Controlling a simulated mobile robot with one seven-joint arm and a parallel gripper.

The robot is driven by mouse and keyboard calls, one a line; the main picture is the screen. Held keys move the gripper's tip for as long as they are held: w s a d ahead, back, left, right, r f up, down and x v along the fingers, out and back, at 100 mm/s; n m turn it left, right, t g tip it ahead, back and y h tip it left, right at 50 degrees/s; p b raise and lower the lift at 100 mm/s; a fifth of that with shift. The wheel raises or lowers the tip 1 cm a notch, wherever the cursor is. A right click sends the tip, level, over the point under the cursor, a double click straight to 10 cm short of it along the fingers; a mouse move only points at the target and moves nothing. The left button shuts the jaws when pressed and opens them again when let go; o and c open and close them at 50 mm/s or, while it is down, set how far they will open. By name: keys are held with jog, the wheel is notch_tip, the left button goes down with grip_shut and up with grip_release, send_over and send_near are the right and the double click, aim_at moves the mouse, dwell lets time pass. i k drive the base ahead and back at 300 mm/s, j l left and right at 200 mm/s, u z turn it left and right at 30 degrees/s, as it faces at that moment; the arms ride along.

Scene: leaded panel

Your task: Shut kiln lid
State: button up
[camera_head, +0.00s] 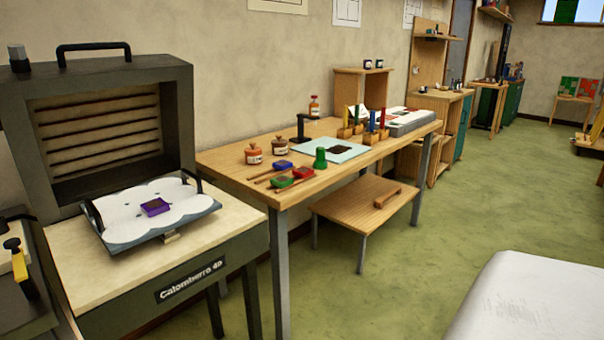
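The kiln (165,288) stands at the left, a dark grey box on legs with a pale top bed and a "Calomberra 40" label on its front. Its lid (177,110) is raised and stands upright at the back, with the ribbed inner face turned toward the room. A black bar handle (93,47) sits on the lid's top edge. A tray (165,230) with dark end handles lies on the kiln bed. It bears a white, cloud-shaped sheet (120,212) with a small purple piece (155,207) on it. My gripper is not in view.
A wooden workbench (240,170) stands close to the kiln's right, with jars, coloured blocks and a pale blue mat (330,150). A low wooden stool (345,215) is partly under it. A yellow-handled tool (20,268) is at the left edge.

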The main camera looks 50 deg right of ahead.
aim_at(76, 130)
jog(key=i+l+z, duration=0.1)
jog(key=l, duration=0.25)
jog(key=i+l, duration=0.2)
jog(key=l, duration=0.15)
jog(key=i+l+z, duration=0.15)
jog(key=l, duration=0.2)
